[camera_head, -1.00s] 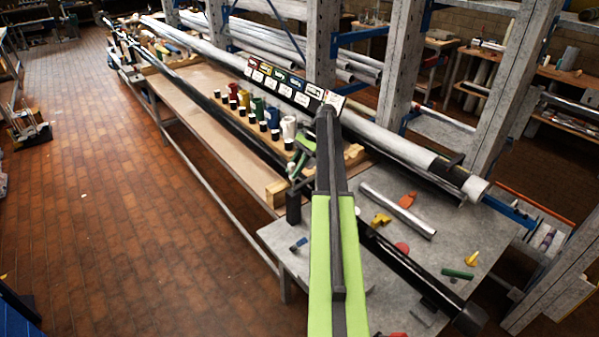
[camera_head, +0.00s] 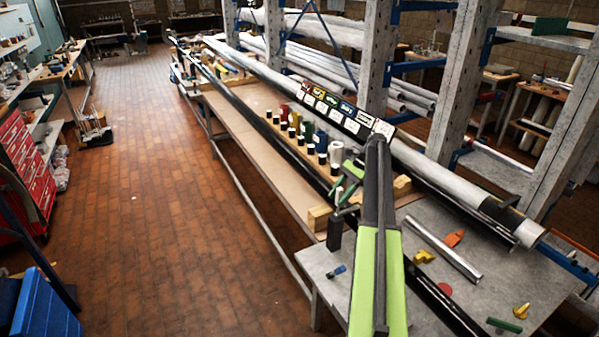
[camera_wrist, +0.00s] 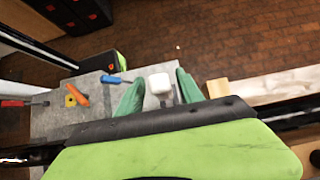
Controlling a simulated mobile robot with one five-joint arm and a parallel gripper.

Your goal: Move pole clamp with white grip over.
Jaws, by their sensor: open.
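A white grip (camera_wrist: 159,83) shows between the two green fingers of my gripper (camera_wrist: 159,92) in the wrist view, with gaps on both sides. The fingers are apart. In the head view my gripper (camera_head: 346,188) is at the near end of the long dark pole, with a small white part (camera_head: 339,193) between its fingers. A black block (camera_head: 334,234) sits just below it and looks like the clamp's body. The arm and fingers hide part of the clamp, so I cannot tell how it joins the pole.
A row of coloured cylinders (camera_head: 307,132) with black ones in front stands behind the pole, below a labelled board (camera_head: 340,107). The grey table (camera_head: 330,262) holds a metal tube (camera_head: 442,248) and small coloured parts. Grey rack posts (camera_head: 466,85) stand right; open brick floor lies left.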

